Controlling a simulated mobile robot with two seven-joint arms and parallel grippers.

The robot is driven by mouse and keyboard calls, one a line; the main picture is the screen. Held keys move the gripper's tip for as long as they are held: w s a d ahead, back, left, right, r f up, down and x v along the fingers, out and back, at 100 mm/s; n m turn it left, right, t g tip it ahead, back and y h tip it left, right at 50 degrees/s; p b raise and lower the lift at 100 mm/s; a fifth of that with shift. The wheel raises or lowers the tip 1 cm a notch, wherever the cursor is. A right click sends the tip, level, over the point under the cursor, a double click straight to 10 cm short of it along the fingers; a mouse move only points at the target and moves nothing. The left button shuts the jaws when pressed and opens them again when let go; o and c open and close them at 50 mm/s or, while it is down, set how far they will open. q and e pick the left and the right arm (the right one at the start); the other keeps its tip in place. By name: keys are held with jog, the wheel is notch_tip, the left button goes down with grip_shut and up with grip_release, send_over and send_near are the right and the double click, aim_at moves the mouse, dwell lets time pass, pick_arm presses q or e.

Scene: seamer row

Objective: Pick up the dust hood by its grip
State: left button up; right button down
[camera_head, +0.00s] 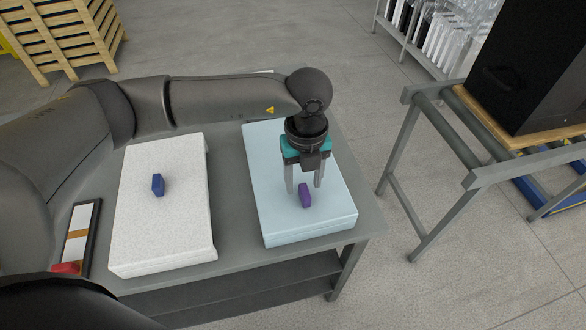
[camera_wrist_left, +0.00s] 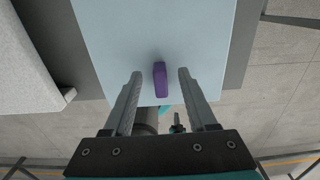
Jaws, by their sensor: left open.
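A pale blue box-shaped hood (camera_head: 275,165) lies on the grey table, with a small purple grip (camera_head: 305,196) on its top. My left gripper (camera_head: 304,188) is open and points down over this hood. In the left wrist view the purple grip (camera_wrist_left: 160,80) stands between the two fingers, with a gap on each side. I cannot tell how far the fingertips are above the top. A white speckled box-shaped hood (camera_head: 180,220) with a blue grip (camera_head: 158,185) lies to the left, apart from the gripper. My right gripper is not in view.
A framed panel (camera_head: 82,240) and a red block (camera_head: 66,268) lie at the table's left. A roller conveyor (camera_head: 480,150) with a black box (camera_head: 535,70) stands to the right, across a floor gap. A wooden crate (camera_head: 65,40) stands at the back left.

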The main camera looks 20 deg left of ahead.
pick_arm(q)
jog(key=shift+f, duration=0.5)
grip_shut()
dwell(1.1)
